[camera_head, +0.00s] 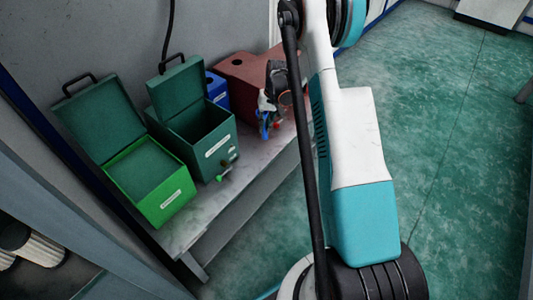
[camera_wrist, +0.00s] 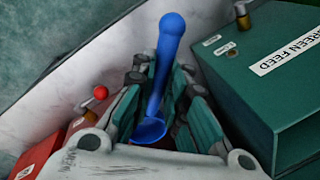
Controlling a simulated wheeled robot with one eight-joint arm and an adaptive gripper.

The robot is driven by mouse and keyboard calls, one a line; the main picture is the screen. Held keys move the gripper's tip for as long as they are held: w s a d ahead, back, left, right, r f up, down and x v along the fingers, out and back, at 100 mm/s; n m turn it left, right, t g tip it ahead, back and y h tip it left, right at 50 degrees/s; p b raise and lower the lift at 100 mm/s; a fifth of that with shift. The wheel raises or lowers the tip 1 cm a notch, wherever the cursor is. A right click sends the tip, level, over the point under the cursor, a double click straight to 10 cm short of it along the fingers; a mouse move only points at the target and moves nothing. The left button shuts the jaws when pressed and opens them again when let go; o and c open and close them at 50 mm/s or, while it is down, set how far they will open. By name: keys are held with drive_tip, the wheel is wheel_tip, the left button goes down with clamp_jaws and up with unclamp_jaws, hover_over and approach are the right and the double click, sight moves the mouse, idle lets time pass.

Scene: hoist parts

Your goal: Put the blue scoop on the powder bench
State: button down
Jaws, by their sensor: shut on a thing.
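The blue scoop (camera_wrist: 168,45) has a long handle with a rounded end and a small bowl. In the wrist view it lies between the two fingers of my gripper (camera_wrist: 163,75), which is shut on it, with the bowl towards the palm. In the head view my gripper (camera_head: 272,98) is over the right part of the grey bench (camera_head: 255,168), in front of the brown-red box. The scoop (camera_head: 264,125) shows there as a small blue shape below the fingers. I cannot tell whether the scoop touches the bench top.
On the bench stand an open bright green box (camera_head: 150,185), an open dark green box (camera_head: 205,145), a blue box (camera_head: 217,90) and a brown-red box (camera_head: 245,72). In the wrist view, a "GREEN FEED" box (camera_wrist: 265,75) is close right and a red-knobbed valve (camera_wrist: 98,95) left.

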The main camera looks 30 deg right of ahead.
sight(263, 155)
wheel_tip(263, 155, down, 16)
drive_tip(key=b, duration=0.5)
drive_tip(key=shift+r, duration=0.1)
drive_tip(key=c, duration=1.6)
unclamp_jaws()
drive_tip(key=r+p, duration=0.1)
drive_tip(key=r, duration=0.3)
drive_tip(key=d+r+p, duration=0.1)
drive_tip(key=r, duration=0.3)
drive_tip(key=s+d+r+p, duration=0.1)
drive_tip(key=r+p, duration=0.1)
drive_tip(key=r, duration=0.1)
drive_tip(key=shift+r, duration=0.4)
